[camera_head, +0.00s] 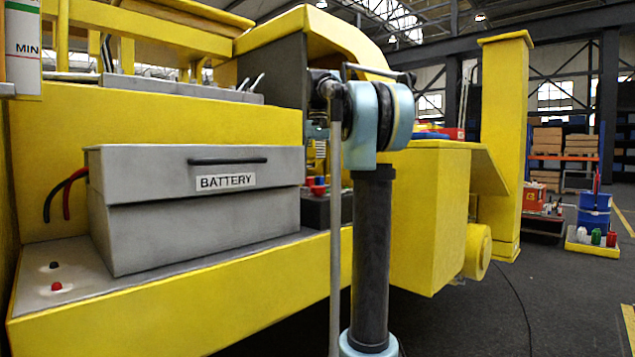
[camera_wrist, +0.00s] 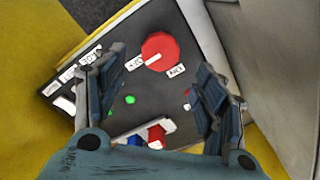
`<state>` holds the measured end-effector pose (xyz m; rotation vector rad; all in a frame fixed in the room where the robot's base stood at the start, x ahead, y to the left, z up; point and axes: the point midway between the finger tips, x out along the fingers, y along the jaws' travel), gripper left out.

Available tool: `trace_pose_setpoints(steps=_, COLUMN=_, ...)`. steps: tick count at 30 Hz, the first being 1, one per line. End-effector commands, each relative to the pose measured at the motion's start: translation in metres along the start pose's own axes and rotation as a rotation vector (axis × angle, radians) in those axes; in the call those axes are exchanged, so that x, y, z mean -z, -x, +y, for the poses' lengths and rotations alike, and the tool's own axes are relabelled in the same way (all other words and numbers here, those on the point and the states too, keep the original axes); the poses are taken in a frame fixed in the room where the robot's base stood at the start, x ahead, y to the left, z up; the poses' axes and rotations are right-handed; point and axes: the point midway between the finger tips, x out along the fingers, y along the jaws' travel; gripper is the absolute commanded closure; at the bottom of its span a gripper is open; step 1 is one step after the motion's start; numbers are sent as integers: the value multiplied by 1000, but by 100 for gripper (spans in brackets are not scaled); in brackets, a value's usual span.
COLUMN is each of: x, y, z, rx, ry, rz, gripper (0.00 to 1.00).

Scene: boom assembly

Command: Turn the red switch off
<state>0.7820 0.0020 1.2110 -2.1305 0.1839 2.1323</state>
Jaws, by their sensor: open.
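The red switch (camera_wrist: 163,46) is a round red knob on a dark panel (camera_wrist: 150,100) in the wrist view. A short white bar on it points down-left towards the left of two small labels, which I cannot read surely. My gripper (camera_wrist: 158,78) is open and empty, with one finger on either side of the panel and the switch between and beyond the fingertips. I see no contact with the knob. In the head view, a red knob (camera_head: 318,187) shows on a dark box just left of my arm, which hides part of the box and my gripper.
The grey battery box (camera_head: 200,215) stands left of the dark box on a yellow ledge (camera_head: 190,305). A small red button (camera_head: 57,287) sits at the ledge's left end. A yellow block (camera_head: 430,215) stands to the right. A green light (camera_wrist: 130,100) shows on the panel.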

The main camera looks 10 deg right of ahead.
Motion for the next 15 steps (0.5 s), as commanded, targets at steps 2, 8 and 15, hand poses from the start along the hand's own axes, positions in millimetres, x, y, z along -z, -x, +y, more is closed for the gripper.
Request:
trace_pose_setpoints(steps=2, x=0, y=14, z=0, rx=0, ry=0, rz=0, gripper=36)
trace_pose_setpoints(steps=8, x=1, y=40, z=0, rx=0, ry=0, rz=0, gripper=36)
trace_pose_setpoints(steps=15, x=0, y=52, z=0, rx=0, ry=0, rz=0, gripper=36)
